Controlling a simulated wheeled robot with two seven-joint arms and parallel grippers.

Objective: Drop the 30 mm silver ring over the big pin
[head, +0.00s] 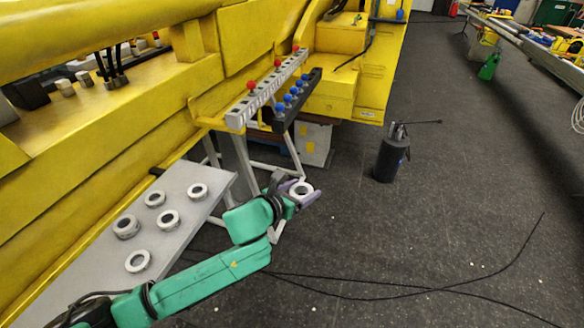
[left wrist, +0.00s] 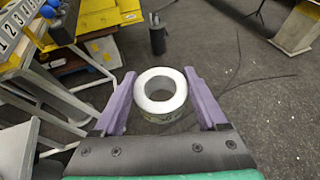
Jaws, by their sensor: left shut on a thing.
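My left gripper (head: 302,189) is shut on a silver ring (head: 301,196) and holds it in the air, out past the right end of the grey shelf. In the left wrist view the ring (left wrist: 160,116) sits between the two purple fingers of the gripper (left wrist: 160,76), its open hole facing the camera. No pin shows through the hole. I cannot tell which pin is the big one; small round-topped posts stand on the yellow boom (head: 230,60) at upper left. My right gripper is not in view.
Several other rings lie on the grey shelf (head: 205,178). A light numbered rail (head: 236,119) with red knobs and a dark rail (head: 280,122) with blue knobs are above the gripper. A black canister (head: 388,160) stands on the floor, with open floor around it.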

